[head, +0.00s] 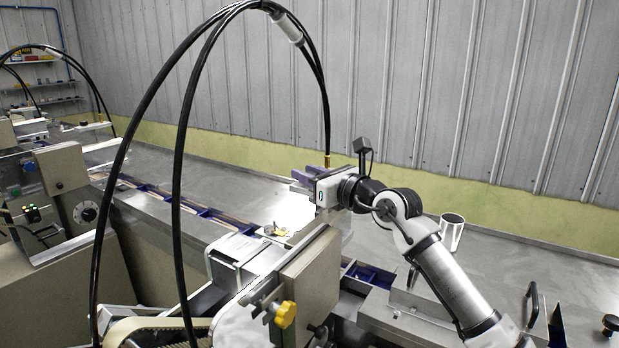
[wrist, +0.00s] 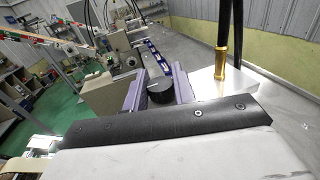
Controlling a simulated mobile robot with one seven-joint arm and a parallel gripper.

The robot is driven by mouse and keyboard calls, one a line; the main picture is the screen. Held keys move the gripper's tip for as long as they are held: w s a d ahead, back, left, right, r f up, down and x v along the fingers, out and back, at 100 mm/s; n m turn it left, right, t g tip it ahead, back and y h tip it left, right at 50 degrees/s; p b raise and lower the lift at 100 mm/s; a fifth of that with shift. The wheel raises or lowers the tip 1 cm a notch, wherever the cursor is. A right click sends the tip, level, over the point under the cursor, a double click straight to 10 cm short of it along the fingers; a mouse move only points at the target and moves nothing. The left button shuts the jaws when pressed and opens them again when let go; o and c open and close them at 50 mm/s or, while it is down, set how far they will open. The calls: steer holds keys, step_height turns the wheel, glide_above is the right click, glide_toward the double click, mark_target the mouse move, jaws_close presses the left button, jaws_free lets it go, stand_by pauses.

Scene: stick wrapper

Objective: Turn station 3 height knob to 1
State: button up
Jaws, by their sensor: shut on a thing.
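My gripper (head: 312,173) is at the far side of the near machine, by the brass hose fitting (head: 327,161). In the wrist view its two purple fingers (wrist: 157,84) stand on either side of a round black knob (wrist: 160,93) and are shut on it. A pale mark shows on the knob's top, but I cannot read any number or scale. The knob is hidden behind the gripper in the head view.
Black hoses (head: 183,135) arch over the machine and come down beside my gripper. A yellow knob (head: 285,315) is on the near side. A metal cup (head: 451,232) stands on the grey surface to the right. A blue conveyor (head: 215,212) runs to the back left.

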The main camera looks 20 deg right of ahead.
steer(key=shift+r, duration=0.1)
steer(key=o, duration=1)
steer(key=shift+b+v, duration=2.85)
steer(key=shift+v, duration=4.1)
steer(key=shift+d, duration=0.1)
